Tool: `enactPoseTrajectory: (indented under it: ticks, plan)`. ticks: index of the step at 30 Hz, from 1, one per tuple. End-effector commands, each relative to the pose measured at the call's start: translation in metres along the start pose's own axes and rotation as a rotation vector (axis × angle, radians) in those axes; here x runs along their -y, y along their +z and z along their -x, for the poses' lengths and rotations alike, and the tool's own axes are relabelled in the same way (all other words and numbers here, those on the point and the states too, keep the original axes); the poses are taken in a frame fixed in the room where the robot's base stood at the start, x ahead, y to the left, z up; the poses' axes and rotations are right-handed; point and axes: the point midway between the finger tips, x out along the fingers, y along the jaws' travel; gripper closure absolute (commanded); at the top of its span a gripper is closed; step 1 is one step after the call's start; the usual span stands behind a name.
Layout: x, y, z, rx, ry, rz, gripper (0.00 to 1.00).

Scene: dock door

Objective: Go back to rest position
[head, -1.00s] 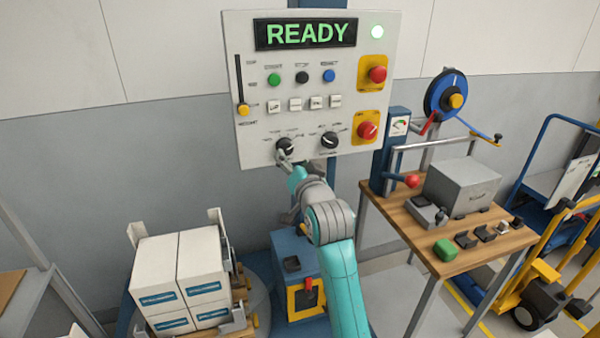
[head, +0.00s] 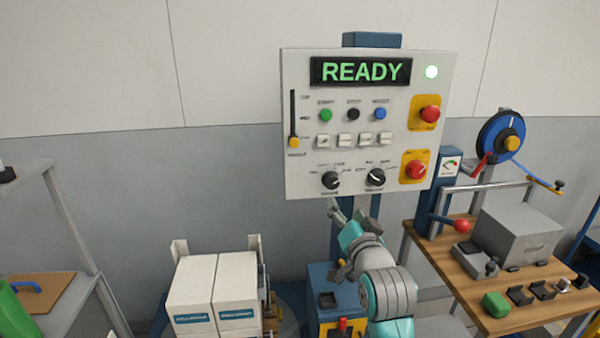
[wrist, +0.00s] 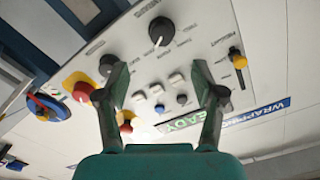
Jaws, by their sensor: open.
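My gripper (head: 333,207) is just below the lower edge of the white control panel (head: 300,170), under the left black knob (head: 331,180). It is apart from the panel as far as I can tell. In the wrist view my gripper (wrist: 163,85) shows two fingers spread apart with nothing between them. The panel fills the space beyond the fingers, with a black knob (wrist: 161,31) near the top. The panel's display (head: 360,71) reads READY in green, and a round light (head: 432,72) beside it is lit.
A wooden workbench (head: 447,262) with a grey box (head: 520,235) and a red-knobbed lever (head: 461,226) is on the right. A shelf (head: 52,190) stands at far left. Blank wall lies between shelf and panel.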

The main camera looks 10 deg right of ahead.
Motion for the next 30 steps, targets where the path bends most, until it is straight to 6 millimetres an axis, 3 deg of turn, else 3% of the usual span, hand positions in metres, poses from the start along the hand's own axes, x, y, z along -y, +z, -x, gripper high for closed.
enactPoseTrajectory:
  ticks: [5,11,21,30]
  plan:
    - [-0.023,0.039,0.020,0.021,0.012,0.028,0.32]
    - [-0.058,0.097,0.063,0.046,0.025,0.084,0.32]
    - [-0.104,0.176,0.155,0.090,0.043,0.178,0.32]
    - [-0.132,0.223,0.248,0.130,0.056,0.261,0.32]
